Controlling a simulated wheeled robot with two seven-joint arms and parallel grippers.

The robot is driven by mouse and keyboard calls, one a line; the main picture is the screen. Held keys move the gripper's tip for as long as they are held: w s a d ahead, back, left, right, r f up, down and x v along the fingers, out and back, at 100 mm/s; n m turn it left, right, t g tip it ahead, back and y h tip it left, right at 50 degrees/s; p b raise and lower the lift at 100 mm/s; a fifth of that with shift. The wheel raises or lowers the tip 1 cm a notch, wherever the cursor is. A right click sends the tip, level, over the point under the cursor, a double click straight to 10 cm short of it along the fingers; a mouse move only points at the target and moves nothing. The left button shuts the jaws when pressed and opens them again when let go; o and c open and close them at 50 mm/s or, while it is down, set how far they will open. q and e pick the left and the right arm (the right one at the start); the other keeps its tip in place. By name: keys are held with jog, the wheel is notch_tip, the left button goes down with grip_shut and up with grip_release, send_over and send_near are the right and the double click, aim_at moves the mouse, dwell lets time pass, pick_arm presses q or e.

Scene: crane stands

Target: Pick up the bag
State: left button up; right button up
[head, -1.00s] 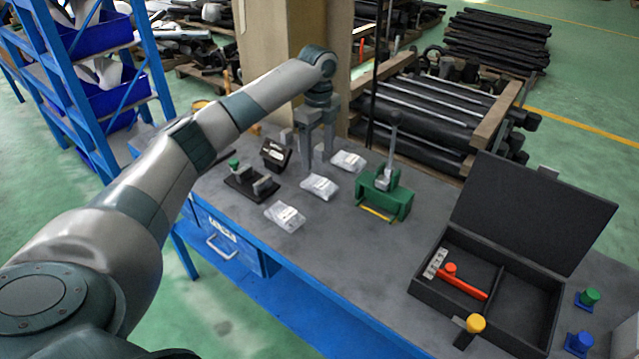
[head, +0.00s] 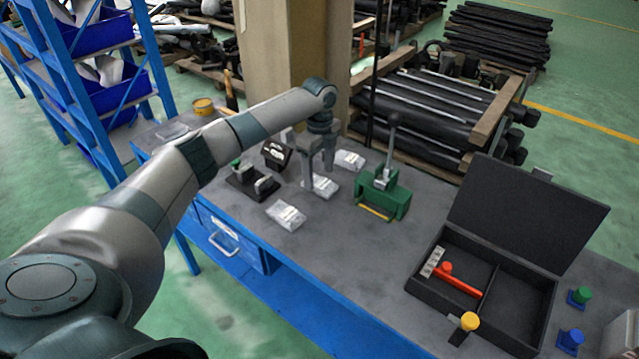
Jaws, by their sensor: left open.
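Three small clear bags with white labels lie on the grey workbench. The near bag (head: 286,215) is uncovered. The middle bag (head: 325,187) is partly hidden behind my left gripper. The far bag (head: 349,160) lies behind and to the right of the gripper. My left gripper (head: 318,180) points down, open, with its fingers at the middle bag. I cannot tell whether the fingers touch it. My right gripper is not in view.
A green press (head: 384,197) stands to the right of the bags. A black fixture (head: 250,183) and a small black box (head: 276,155) stand to the left. An open black case (head: 425,280) holds a red tool (head: 460,281). Free bench top (head: 340,260) lies in front.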

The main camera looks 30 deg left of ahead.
aim_at(320, 181)
pick_arm(q)
jog(key=shift+d+f+p, duration=0.1)
jog(key=shift+f+p, duration=0.4)
jog(key=shift+f, duration=1.15)
jog(key=c, duration=1.3)
